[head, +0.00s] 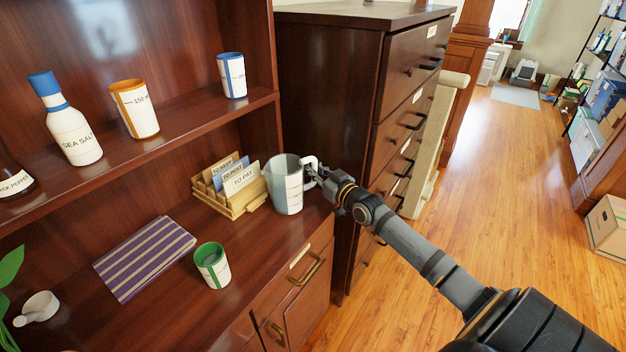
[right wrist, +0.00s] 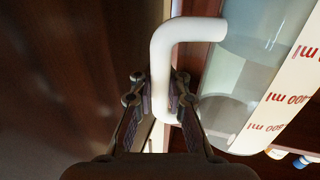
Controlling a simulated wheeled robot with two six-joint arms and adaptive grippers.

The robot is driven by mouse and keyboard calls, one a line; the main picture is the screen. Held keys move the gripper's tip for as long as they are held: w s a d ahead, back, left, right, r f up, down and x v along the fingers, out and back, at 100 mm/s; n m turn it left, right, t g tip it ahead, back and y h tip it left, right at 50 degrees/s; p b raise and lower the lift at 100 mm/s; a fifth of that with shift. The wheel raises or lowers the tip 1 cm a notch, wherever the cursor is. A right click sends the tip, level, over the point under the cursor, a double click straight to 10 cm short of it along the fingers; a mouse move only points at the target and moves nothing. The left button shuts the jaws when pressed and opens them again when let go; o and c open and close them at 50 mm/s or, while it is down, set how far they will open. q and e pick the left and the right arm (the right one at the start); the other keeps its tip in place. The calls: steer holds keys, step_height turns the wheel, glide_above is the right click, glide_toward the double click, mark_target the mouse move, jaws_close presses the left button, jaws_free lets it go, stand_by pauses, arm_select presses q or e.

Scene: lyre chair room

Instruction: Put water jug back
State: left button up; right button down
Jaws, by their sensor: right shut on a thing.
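The water jug (head: 287,185) is a clear, greyish jug with a white label and a white handle. It stands upright at the right end of the lower shelf, next to the letter holder; I cannot tell whether its base touches the shelf. My right gripper (head: 322,176) reaches in from the right and is shut on the jug's handle. In the right wrist view, the gripper (right wrist: 172,100) has the white handle (right wrist: 161,60) between its fingers, and the jug body (right wrist: 240,90) with red volume marks is to the right. My left gripper is not in view.
A wooden letter holder (head: 238,203) is just left of the jug. A green-rimmed cup (head: 212,266), a striped purple cloth (head: 145,257) and a white scoop (head: 38,307) lie on the same shelf. A dark drawer cabinet (head: 325,95) stands close on the right.

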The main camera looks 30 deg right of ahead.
steer(key=shift+w+f, duration=0.1)
steer(key=shift+f, duration=0.3)
steer(key=shift+r, duration=0.15)
steer(key=shift+f, duration=0.2)
steer(key=c, duration=1.3)
jaws_free()
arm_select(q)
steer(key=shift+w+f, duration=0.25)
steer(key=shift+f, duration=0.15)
arm_select(e)
steer(key=shift+r, duration=0.1)
arm_select(q)
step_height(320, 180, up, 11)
steer(key=p, duration=1)
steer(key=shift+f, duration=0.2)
arm_select(e)
steer(key=s, duration=0.8)
steer(key=s+d, duration=0.1)
steer(key=s, duration=0.3)
steer(key=shift+s+d, duration=0.1)
